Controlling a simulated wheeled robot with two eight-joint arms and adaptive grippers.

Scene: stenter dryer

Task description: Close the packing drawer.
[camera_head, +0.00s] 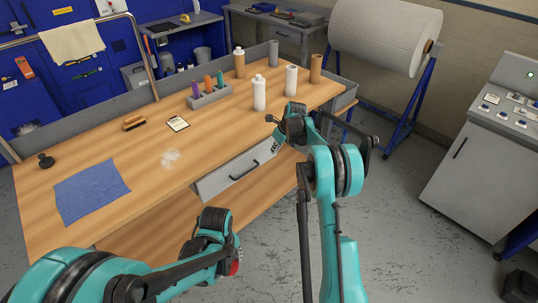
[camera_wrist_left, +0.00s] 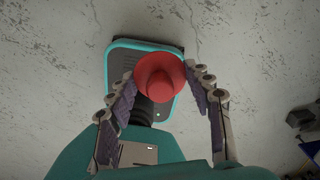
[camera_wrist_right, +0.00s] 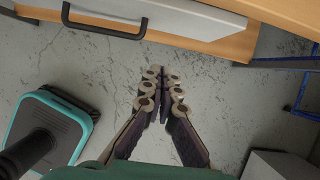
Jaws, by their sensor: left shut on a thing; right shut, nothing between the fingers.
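The packing drawer (camera_head: 240,172) has a pale grey front with a black bar handle (camera_head: 244,171), under the front edge of the wooden workbench. Its inside does not show, and I cannot tell how far it stands out. In the right wrist view the drawer front (camera_wrist_right: 190,17) and handle (camera_wrist_right: 103,23) cross the top. My right gripper (camera_wrist_right: 162,73) is shut and empty, apart from the handle, with floor behind its fingertips. My left gripper (camera_wrist_left: 160,88) is shut on a round red object (camera_wrist_left: 158,77), above my base. In the head view this red object is mostly hidden by the left wrist.
The workbench (camera_head: 110,150) carries a blue cloth (camera_head: 91,190), a brush (camera_head: 134,122), a tray of coloured tools (camera_head: 209,95) and several bottles and cones. A large white roll (camera_head: 385,35) stands behind right, and a grey control console (camera_head: 480,160) at right. Floor between is clear.

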